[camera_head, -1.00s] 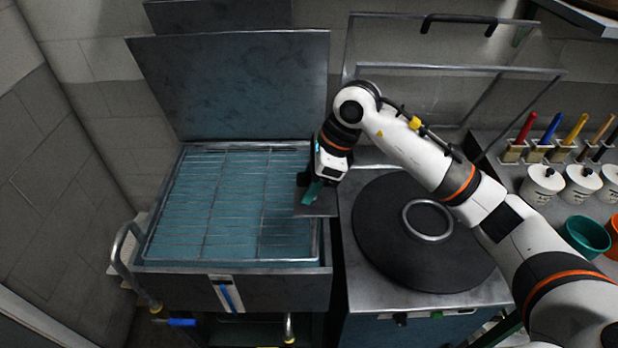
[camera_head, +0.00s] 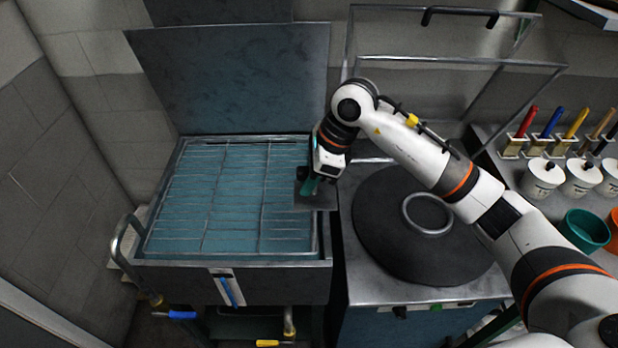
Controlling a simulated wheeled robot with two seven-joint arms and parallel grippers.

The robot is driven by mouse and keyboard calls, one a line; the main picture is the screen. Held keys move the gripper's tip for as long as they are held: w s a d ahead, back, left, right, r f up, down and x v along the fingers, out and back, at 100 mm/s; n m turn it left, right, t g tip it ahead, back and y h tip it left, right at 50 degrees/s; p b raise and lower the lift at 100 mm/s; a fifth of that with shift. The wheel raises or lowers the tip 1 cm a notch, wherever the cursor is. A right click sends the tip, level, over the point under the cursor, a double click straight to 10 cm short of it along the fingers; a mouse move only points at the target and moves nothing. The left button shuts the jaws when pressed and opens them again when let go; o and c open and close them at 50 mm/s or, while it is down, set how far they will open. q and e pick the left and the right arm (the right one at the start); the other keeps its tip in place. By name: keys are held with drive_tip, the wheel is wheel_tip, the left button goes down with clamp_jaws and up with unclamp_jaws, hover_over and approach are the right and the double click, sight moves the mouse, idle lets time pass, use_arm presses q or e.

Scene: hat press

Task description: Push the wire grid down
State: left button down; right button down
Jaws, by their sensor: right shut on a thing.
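The wire grid (camera_head: 232,197) lies flat inside the open rectangular tank (camera_head: 190,278) at the left, over a blue-green surface. The tank's lid (camera_head: 230,78) stands up behind it. My right gripper (camera_head: 311,188) is at the tank's right edge, beside the grid's right side. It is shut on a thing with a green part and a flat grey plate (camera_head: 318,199). The plate overlaps the right end of the grid in the picture; I cannot tell whether it touches the grid. My left gripper is not in view.
A round dark plate with a metal ring (camera_head: 427,214) sits on the press to the right, under a raised clear-panelled frame (camera_head: 460,62). White lidded pots (camera_head: 541,177), brushes and a green bucket (camera_head: 585,230) stand far right. A metal handle (camera_head: 122,240) sticks out left of the tank.

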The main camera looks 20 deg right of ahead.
drive_tip(key=b, duration=1.9)
approach(309, 249)
drive_tip(key=a+f, duration=0.1)
drive_tip(key=f, duration=0.1)
drive_tip(key=w+a+f, duration=0.1)
drive_tip(key=a+f, duration=0.1)
drive_tip(key=shift+a+f, duration=0.25)
drive_tip(key=shift+f, duration=0.1)
drive_tip(key=shift+f+b, duration=0.35)
drive_tip(key=c, duration=1.2)
unclamp_jaws()
drive_tip(key=shift+f, duration=0.1)
drive_tip(key=shift+c, duration=0.2)
drive_tip(key=v, duration=1.2)
